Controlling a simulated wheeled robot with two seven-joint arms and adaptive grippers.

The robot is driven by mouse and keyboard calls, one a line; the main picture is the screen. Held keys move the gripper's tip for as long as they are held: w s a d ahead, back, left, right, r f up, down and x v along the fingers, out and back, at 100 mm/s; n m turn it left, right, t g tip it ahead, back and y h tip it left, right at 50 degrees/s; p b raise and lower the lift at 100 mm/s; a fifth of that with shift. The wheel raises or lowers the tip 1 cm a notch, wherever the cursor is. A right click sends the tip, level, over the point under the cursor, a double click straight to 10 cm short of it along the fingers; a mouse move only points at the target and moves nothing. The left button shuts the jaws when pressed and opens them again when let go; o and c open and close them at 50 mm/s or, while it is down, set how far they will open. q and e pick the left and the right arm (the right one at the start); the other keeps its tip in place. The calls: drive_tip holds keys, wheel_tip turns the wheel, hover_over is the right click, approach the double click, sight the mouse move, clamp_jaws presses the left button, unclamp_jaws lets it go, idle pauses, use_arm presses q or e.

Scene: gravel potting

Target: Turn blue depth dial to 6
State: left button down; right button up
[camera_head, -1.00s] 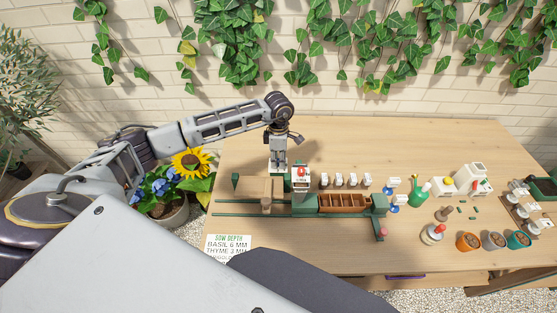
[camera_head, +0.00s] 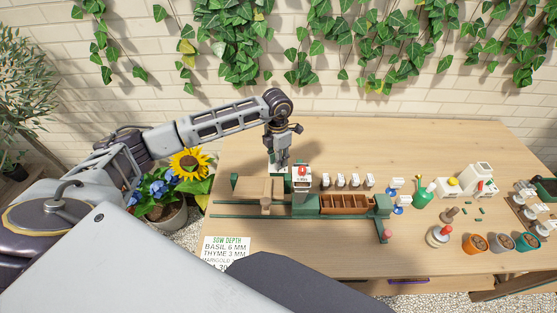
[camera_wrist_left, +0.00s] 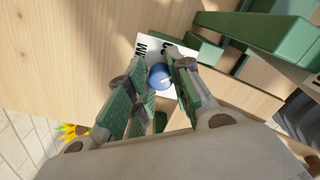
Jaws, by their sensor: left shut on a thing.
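The blue depth dial (camera_wrist_left: 160,76) shows in the left wrist view, a round blue knob with a pale mark, on a white plate (camera_wrist_left: 150,46) with black lettering. The lettering is partly covered, so I cannot read the dial's setting. My left gripper (camera_wrist_left: 158,84) is shut on the dial, one finger on each side. In the head view my left gripper (camera_head: 279,168) points down behind the green and wooden seeder device (camera_head: 303,205), and the dial is hidden there. A sign (camera_head: 226,252) at the front left reads SOW DEPTH, BASIL 6 MM, THYME 3 MM. My right gripper is not in view.
A wooden seed tray (camera_head: 346,204) sits on the device's green rail. Several small white-labelled holders (camera_head: 340,181) stand just behind it. The table's back is clear.

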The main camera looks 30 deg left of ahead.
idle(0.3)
use_arm(q)
drive_tip(key=c, duration=1.3)
unclamp_jaws()
drive_tip(key=shift+o, duration=0.2)
wheel_tip(320, 180, up, 12)
drive_tip(key=shift+a, duration=0.15)
drive_tip(key=shift+f, duration=0.1)
